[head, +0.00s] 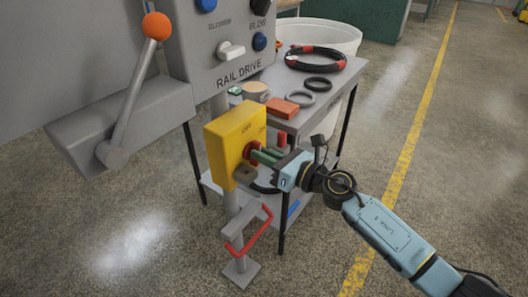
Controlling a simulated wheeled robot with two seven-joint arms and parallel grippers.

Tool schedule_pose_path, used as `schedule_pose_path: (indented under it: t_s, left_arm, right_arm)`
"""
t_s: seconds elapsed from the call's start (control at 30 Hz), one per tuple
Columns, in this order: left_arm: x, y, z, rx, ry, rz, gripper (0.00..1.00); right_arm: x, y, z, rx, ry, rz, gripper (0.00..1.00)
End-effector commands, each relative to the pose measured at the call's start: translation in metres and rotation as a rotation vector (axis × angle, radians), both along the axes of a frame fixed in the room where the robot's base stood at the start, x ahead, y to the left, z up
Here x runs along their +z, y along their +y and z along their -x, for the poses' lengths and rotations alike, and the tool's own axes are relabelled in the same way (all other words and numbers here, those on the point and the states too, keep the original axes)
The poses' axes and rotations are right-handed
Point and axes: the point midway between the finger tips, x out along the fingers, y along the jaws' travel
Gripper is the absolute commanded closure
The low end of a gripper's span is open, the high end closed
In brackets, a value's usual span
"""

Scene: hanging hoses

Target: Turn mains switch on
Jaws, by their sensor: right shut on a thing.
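The mains switch is a yellow box (226,135) on a grey post, with small lettering on its front that is hard to read. My right gripper (258,157) reaches it from the right, with its green fingers against the front face. The fingers are shut on the switch's handle, which they and the gripper body mostly hide, so its angle cannot be told. My left gripper is not in view.
Behind is a trolley table (325,92) with rings, a red block (282,108) and a coiled hose (316,58). A red bar handle (252,238) is below. Floor at right is clear.

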Motion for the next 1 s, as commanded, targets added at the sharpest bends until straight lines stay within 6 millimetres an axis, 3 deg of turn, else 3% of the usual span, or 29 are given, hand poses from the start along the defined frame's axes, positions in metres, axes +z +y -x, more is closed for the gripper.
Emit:
schedule_pose_path:
  t_s: [0.47,0.77,1.0]
  left_arm:
    - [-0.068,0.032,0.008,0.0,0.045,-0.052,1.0]
    - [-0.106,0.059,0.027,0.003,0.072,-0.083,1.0]
    - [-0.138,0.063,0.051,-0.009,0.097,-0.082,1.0]
  right_arm:
    - [0.0,-0.002,-0.002,0.0,0.364,-0.262,1.0]
    - [-0.001,-0.003,-0.003,0.0,0.594,-0.429,1.0]
    - [-0.003,-0.003,-0.004,-0.001,0.777,-0.562,1.0]
